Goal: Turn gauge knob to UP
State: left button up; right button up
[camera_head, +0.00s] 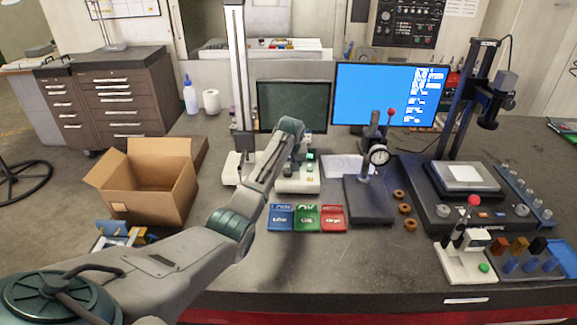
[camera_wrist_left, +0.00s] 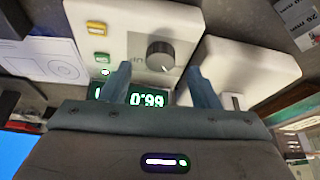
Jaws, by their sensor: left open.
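The gauge knob (camera_wrist_left: 160,58) is a round dark grey knob on the white face of the gauge box (camera_wrist_left: 120,30). A small light mark shows at its lower edge in the wrist view. Green lit digits (camera_wrist_left: 158,99) glow below it, seen upside down. My left gripper (camera_wrist_left: 160,84) is open, its blue-grey fingers just below and to either side of the knob in that view; I cannot tell whether they touch it. In the head view the left gripper (camera_head: 298,168) is over the white gauge box (camera_head: 298,184), and the arm hides the knob.
A dial gauge stand (camera_head: 368,200) stands right of the box, near several brown rings (camera_head: 405,208). Blue, green and red trays (camera_head: 306,218) lie in front. A tall white column (camera_head: 238,80) and a monitor (camera_head: 292,106) are behind. A cardboard box (camera_head: 150,185) is at left.

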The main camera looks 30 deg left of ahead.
aim_at(288, 171)
pick_arm(q)
jog(key=shift+x, duration=1.05)
jog(key=shift+w+a+f, duration=0.1)
jog(key=shift+w+f, duration=0.1)
jog(key=shift+f, duration=0.4)
jog(key=c, duration=1)
jog(key=shift+a+p, duration=0.1)
jog(key=shift+p, duration=0.2)
pick_arm(e)
jog(key=shift+w+r, duration=0.5)
jog(key=shift+w, duration=0.05)
